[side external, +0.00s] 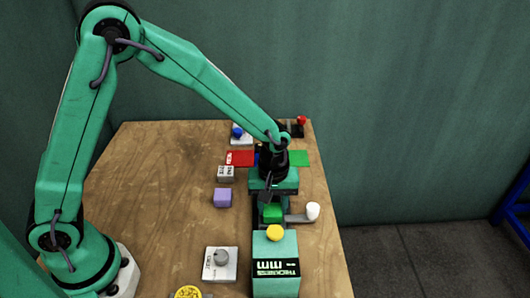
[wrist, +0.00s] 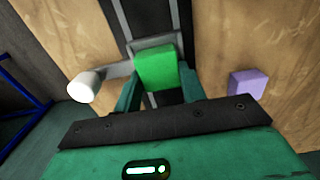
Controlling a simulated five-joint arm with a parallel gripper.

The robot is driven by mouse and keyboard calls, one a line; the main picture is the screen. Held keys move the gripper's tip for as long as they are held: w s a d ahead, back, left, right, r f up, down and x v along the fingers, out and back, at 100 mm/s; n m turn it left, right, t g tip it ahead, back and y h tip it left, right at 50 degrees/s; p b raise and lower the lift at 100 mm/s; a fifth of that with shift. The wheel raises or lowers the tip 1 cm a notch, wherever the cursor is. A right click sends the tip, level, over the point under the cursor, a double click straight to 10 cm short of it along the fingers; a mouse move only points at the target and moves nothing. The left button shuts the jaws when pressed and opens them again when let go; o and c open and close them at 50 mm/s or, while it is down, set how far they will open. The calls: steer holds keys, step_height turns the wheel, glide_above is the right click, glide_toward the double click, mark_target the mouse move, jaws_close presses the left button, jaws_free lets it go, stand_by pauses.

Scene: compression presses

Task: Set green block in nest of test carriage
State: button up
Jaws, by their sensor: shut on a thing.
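The green block (side external: 272,213) is between the fingers of my gripper (side external: 268,204), just behind the green-topped press box. In the wrist view the green block (wrist: 156,68) sits between the two green fingers of my gripper (wrist: 157,88), which is shut on it. A grey carriage piece (wrist: 147,44) shows at the block's far edge, over a dark rail (wrist: 134,15). I cannot tell whether the block rests in the nest or is just above it. The carriage's nest is mostly hidden by the block and fingers.
A white-knobbed lever (side external: 313,211) sticks out right of the block. A purple block (side external: 223,197) and a grey knob plate (side external: 220,263) lie left. Table left is clear.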

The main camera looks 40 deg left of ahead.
steer(key=o, duration=1)
steer(key=shift+r, duration=3.95)
